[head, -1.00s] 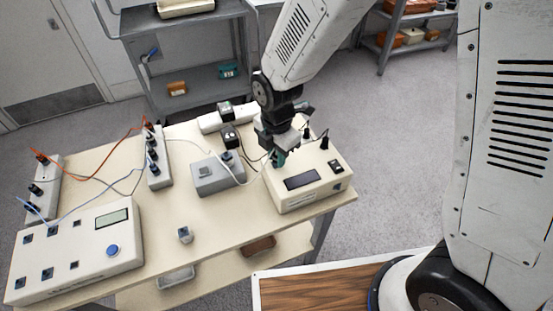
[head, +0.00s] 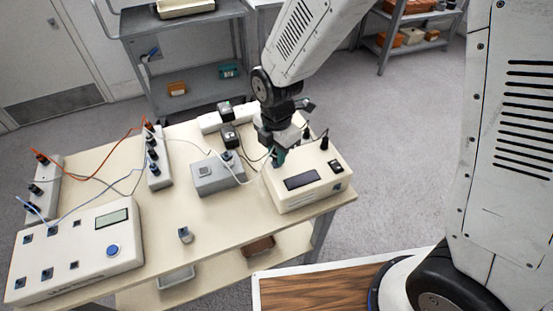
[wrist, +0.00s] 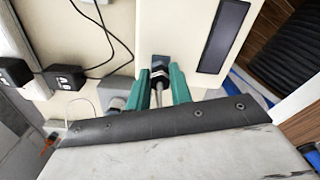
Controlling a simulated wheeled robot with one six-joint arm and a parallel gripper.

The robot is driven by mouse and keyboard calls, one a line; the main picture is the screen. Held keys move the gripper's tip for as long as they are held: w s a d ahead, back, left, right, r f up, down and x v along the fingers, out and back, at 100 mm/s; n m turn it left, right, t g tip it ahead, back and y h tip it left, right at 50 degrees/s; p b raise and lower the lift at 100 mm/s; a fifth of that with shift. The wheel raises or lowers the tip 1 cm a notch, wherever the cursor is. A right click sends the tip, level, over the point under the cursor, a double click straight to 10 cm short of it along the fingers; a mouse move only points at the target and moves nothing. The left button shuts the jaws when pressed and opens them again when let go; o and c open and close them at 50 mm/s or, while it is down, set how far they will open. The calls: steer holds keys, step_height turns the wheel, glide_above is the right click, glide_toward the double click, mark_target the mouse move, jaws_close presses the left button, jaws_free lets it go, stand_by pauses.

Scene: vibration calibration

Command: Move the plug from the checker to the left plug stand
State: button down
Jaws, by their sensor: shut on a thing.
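The checker (head: 308,184) is a cream box with a dark display at the right end of the table; it also shows in the wrist view (wrist: 185,30). My gripper (head: 278,158) is over the checker's left part, pointing down. In the wrist view its teal fingers (wrist: 158,88) are shut on a dark plug (wrist: 159,70) with a pale band. I cannot tell whether the plug's tip sits in the checker. The left plug stand (head: 50,178) seems to be the narrow white block at the table's far left, with several dark plugs and orange and blue leads.
A second plug stand (head: 160,176) stands mid-table. A grey box (head: 212,181) with a plug and pale cable is left of the checker. A white device with a blue button (head: 85,268) fills the front left. Black adapters (head: 229,134) and loose cables lie behind. A small plug-like piece (head: 185,235) stands near the front edge.

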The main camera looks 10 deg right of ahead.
steer(key=shift+r, duration=0.35)
stand_by(0.3)
steer(key=shift+r, duration=1.65)
steer(key=shift+a, duration=0.1)
